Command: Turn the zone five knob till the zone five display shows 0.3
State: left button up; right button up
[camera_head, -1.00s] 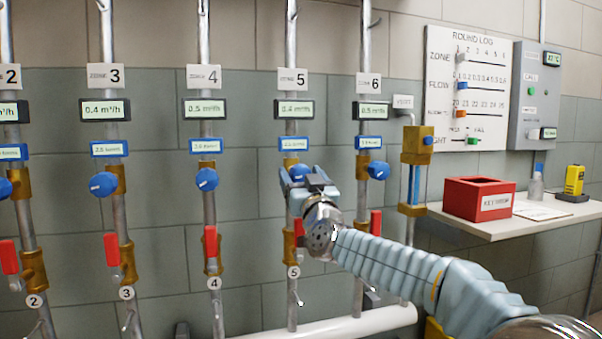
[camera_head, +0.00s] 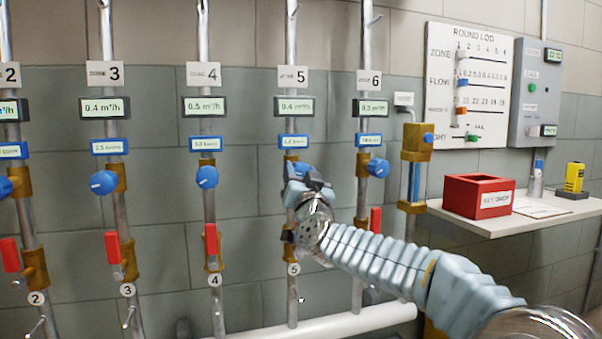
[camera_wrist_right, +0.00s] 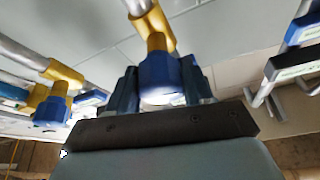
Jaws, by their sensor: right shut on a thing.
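The zone five display (camera_head: 294,106) on the pipe under the "ZONE 5" sign (camera_head: 293,79) appears to read 0.4 m³/h. The blue zone five knob (camera_head: 297,167) is below it, mostly hidden behind my right gripper (camera_head: 306,178). In the right wrist view the blue knob (camera_wrist_right: 160,82) on its brass stem sits between the two fingers of my right gripper (camera_wrist_right: 160,90), which is shut on it. The knob's pointer mark is not readable. My left gripper is not in view.
Neighbouring blue knobs stand on the zone four pipe (camera_head: 207,177) and zone six pipe (camera_head: 378,168). A red lever (camera_head: 376,219) hangs below on zone six. A shelf (camera_head: 500,226) with a red box (camera_head: 478,196) is at the right.

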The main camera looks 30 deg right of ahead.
jog(key=shift+m+h, duration=0.4)
jog(key=shift+m, duration=0.5)
jog(key=o, duration=1)
jog(key=b+v, duration=0.2)
jog(key=v, duration=1.1)
jog(key=shift+s+a, duration=0.3)
jog(key=shift+s, duration=0.15)
jog(key=shift+r, duration=0.15)
